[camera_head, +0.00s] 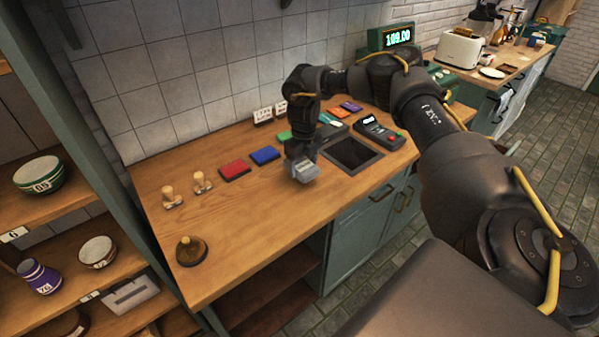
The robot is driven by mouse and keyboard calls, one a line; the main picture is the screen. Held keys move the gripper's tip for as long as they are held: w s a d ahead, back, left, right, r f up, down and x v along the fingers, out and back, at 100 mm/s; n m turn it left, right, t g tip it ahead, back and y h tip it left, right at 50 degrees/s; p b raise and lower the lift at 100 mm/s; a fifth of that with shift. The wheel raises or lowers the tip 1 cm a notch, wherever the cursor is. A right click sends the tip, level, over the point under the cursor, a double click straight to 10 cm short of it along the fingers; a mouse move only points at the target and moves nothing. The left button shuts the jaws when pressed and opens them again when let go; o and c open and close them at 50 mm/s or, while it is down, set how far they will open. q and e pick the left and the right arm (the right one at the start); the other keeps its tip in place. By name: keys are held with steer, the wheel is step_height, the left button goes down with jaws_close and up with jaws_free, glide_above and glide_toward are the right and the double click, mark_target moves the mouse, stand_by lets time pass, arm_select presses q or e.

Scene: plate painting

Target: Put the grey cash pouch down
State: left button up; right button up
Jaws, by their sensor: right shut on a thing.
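The grey cash pouch (305,172) is at the end of my right gripper (301,160), over the wooden counter (250,215). My right gripper points down and is shut on the pouch. I cannot tell whether the pouch touches the counter or hangs just above it. The upper part of the pouch is partly hidden by the gripper. My left gripper is not in view.
A dark tray (354,154) lies right of the pouch, beside a card terminal (379,132). Red (235,170) and blue (265,156) pads, wooden stamps (201,182) and a bell (189,251) stand to the left. The counter's front middle is clear.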

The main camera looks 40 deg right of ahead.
mark_target(300, 183)
steer(key=shift+w+a+f, duration=0.2)
steer(key=shift+a+f, duration=0.1)
steer(key=shift+f, duration=0.05)
steer(key=f, duration=0.1)
steer(key=f+p, duration=0.1)
steer(key=f, duration=0.1)
steer(key=shift+w+a+f, duration=0.1)
steer(key=shift+a+f, duration=0.05)
steer(key=shift+a, duration=0.05)
steer(key=shift+f, duration=0.2)
steer(key=shift+f, duration=0.1)
steer(key=o, duration=1.1)
